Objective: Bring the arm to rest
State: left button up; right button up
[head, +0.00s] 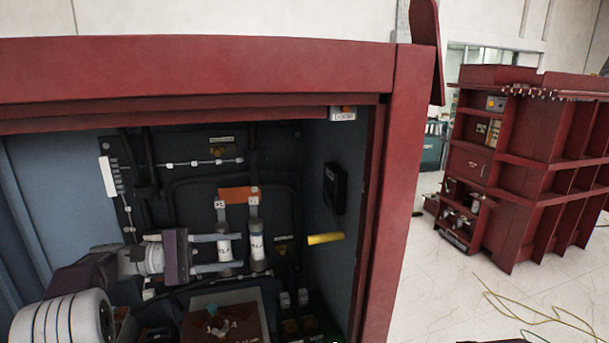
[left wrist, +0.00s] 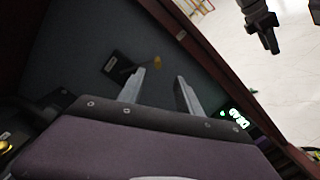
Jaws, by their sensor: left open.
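My left gripper (head: 238,253) reaches from the left into the red cabinet (head: 200,75). Its two fingers are apart and point right. In the head view they overlap the two upright grey cylinders (head: 257,240) with white labels, joined at the top by an orange bar (head: 238,195). I see no object held. In the left wrist view the left gripper (left wrist: 160,75) shows two separated fingers with nothing between them. A dark jointed part (left wrist: 262,25) at the top right there may be my right arm; its jaw state is unclear.
A yellow rod (head: 325,239) and a black box (head: 335,188) are on the cabinet's right inner wall. The red frame post (head: 395,200) bounds the opening. An open-topped box (head: 225,300) sits below the gripper. Another red transformer (head: 530,160) stands at right on pale floor with cables.

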pick_arm(q)
jog(key=s+d+r+m+g+y, duration=0.15)
jog(key=s+d+g, duration=0.3)
jog(key=d, duration=0.65)
jog(key=s+d+f+m+g+y+p, duration=0.1)
jog(key=s+d+f+g+y+p, duration=0.15)
jog(key=s+f+y, duration=0.8)
jog(key=s+a+f+m+t+y, duration=0.1)
jog(key=s+a+f+m+y, duration=0.1)
jog(key=s+a+f, duration=0.5)
jog(key=s+a+f+m+t+y, duration=0.1)
jog(key=s+a+f+m+y, duration=0.3)
jog(key=f, duration=0.6)
jog(key=w+a, duration=0.1)
jog(key=w+t, duration=0.1)
jog(key=w, duration=0.1)
jog(key=w+a+t, duration=0.1)
jog(key=shift+w+a+f+n+h, duration=0.2)
jog(key=shift+w+a+n+h, duration=0.05)
jog(key=shift+w+a+h, duration=0.1)
pick_arm(e)
jog(key=shift+w+d+r, duration=0.1)
jog(key=shift+d+r, duration=0.15)
jog(key=shift+r, duration=0.3)
jog(key=shift+w+d+r, duration=0.1)
jog(key=shift+d+r, duration=0.15)
jog(key=shift+r, duration=0.25)
jog(key=shift+s, duration=0.1)
